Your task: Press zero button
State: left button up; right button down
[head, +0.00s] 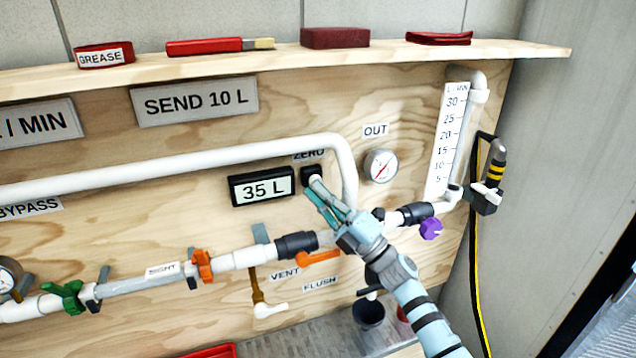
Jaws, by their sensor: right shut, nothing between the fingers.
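The zero button (312,171) is a small black box to the right of the display, under a ZERO label (309,155) that the white pipe partly covers. The black display (262,187) reads 35 L. My right gripper (318,192) is shut and empty, with its fingertips at the lower edge of the button. The fingertips overlap the button in the picture; I cannot tell whether they touch it or press it. My left gripper is not in view.
A white pipe (180,167) bends down just right of the button. A round gauge (381,166) and a flow tube scale (447,140) are farther right. Orange (318,257) and purple (431,229) valve handles sit near my right arm. A shelf (230,62) runs above.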

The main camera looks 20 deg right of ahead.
jog(key=shift+r, duration=0.35)
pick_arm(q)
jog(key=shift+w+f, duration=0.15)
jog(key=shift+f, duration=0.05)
pick_arm(e)
jog(key=shift+f, duration=0.45)
jog(key=shift+f, duration=0.1)
jog(key=shift+s+d+f+p, duration=0.25)
jog(key=shift+s+f+p, duration=0.05)
jog(key=shift+f, duration=0.1)
jog(key=shift+s+d, duration=0.1)
jog(key=shift+s, duration=0.25)
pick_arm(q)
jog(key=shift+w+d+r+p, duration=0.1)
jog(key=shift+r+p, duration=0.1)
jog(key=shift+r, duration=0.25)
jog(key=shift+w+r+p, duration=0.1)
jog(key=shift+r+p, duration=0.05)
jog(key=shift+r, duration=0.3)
pick_arm(e)
jog(key=s, duration=0.2)
jog(key=shift+s+a, duration=0.2)
jog(key=shift+s, duration=0.1)
jog(key=shift+s+a+r, duration=0.1)
jog(key=shift+s, duration=0.05)
